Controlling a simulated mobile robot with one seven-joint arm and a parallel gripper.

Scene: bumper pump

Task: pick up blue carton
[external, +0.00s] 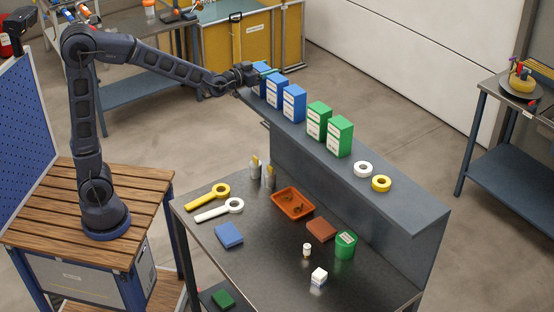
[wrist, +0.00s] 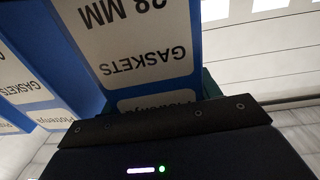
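Several blue cartons with white labels stand in a row on the raised grey shelf. Two show clearly in the external view, one (external: 277,93) nearer my gripper and one (external: 294,103) beside it. My gripper (external: 250,74) is at the far left end of the row, at another blue carton that it partly hides. In the wrist view a blue carton (wrist: 190,85) with a white label reading "GASKETS" fills the space just ahead of my gripper. The fingers are mostly hidden, so I cannot tell whether they are open or shut on it.
Two green cartons (external: 339,137) stand further along the shelf (external: 400,195), then a white tape roll (external: 363,169) and a yellow one (external: 381,184). The lower table holds an orange tray (external: 293,203), a green can (external: 345,245) and tools. Neighbouring cartons (wrist: 22,82) stand close on the left in the wrist view.

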